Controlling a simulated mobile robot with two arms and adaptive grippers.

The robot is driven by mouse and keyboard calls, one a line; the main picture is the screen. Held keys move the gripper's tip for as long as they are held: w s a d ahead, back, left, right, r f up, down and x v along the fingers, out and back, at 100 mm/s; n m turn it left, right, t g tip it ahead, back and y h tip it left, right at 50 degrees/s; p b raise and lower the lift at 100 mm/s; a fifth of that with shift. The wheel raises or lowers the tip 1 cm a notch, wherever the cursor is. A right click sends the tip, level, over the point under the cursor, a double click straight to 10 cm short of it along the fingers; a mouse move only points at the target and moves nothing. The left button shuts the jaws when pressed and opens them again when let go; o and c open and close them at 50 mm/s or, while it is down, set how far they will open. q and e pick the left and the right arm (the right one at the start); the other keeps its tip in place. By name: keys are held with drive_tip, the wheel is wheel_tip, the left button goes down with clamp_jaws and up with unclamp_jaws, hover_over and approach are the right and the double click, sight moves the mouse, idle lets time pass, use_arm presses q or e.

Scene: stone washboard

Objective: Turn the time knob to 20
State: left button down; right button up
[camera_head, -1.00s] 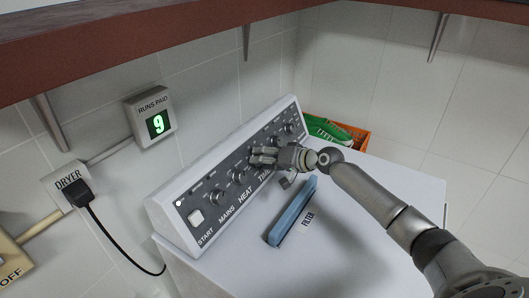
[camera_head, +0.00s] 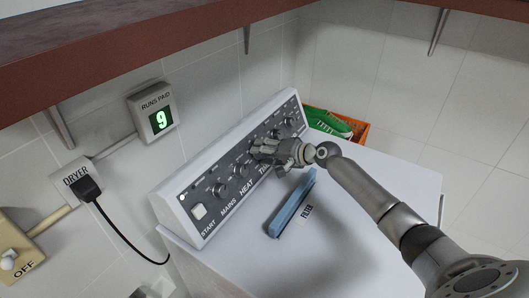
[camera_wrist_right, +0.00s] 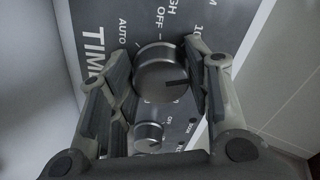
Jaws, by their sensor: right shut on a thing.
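The dryer's slanted grey control panel (camera_head: 202,187) carries a row of knobs, with START, MAINS, HEAT and partly covered TIME labels. My right gripper (camera_head: 256,150) is at the panel by the TIME label, and it covers the knob there. In the right wrist view, the dark round time knob (camera_wrist_right: 160,72) sits between the two fingers of my right gripper (camera_wrist_right: 162,78), which is shut on it. A dark pointer line on the knob points to the right in that view. AUTO, OFF and part of a 10 show around it; a 20 is not readable. My left gripper is not in view.
A blue filter handle (camera_head: 292,203) stands up from the white dryer top (camera_head: 365,185), below my right wrist. A brown shelf (camera_head: 120,50) overhangs the panel. The runs-paid display (camera_head: 160,120) reads 9.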

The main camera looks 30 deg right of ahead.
drive_tip(key=o, duration=1)
drive_tip(key=shift+d, duration=0.1)
drive_tip(key=v, duration=1.2)
drive_tip(key=shift+r, duration=0.1)
